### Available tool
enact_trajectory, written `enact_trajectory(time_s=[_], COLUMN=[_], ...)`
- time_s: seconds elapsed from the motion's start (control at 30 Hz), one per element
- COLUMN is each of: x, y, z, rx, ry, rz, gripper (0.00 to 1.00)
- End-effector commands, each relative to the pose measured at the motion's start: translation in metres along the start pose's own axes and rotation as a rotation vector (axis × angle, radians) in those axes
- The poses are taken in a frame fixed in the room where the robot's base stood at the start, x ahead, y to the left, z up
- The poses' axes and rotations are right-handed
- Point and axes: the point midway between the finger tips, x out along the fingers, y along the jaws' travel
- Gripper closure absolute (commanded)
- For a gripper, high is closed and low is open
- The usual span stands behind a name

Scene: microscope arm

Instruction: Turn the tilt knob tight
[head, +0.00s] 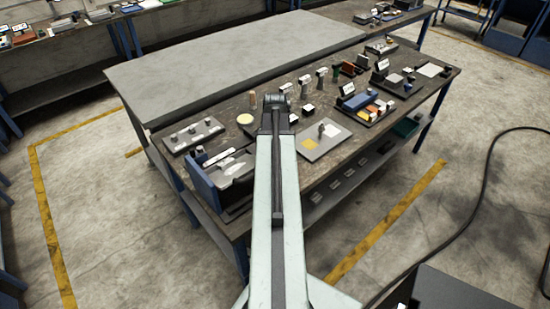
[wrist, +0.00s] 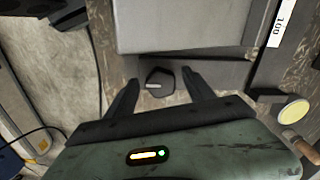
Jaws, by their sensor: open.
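The tilt knob appears to be the dark, many-sided knob (wrist: 160,80) with a short pale mark, in the middle of the wrist view. My gripper (wrist: 160,78) is open, with one dark finger on each side of the knob. Gaps show between the fingers and the knob, so I see no contact. Above the knob in the wrist view is a large grey block-like body (wrist: 185,25). In the head view my arm reaches over the workbench (head: 235,183), and I cannot make out the knob or the fingers there.
In the wrist view, a pale yellow disc (wrist: 294,111) and a white label marked 100 (wrist: 283,22) lie to the right.

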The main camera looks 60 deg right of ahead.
Motion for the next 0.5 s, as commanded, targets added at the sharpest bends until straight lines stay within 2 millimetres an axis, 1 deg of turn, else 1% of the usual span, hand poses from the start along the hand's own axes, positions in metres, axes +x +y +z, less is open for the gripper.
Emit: enact_trajectory(time_s=[0.13, 0.23, 0.5], x=[-0.005, -0.016, -0.066], y=[0.0, 0.0, 0.0], z=[0.0, 0.0, 0.0], rx=[0.0, 0.0, 0.0], ry=[0.0, 0.0, 0.0], rz=[0.0, 0.0, 0.0], gripper=[0.38, 0.38, 0.38])
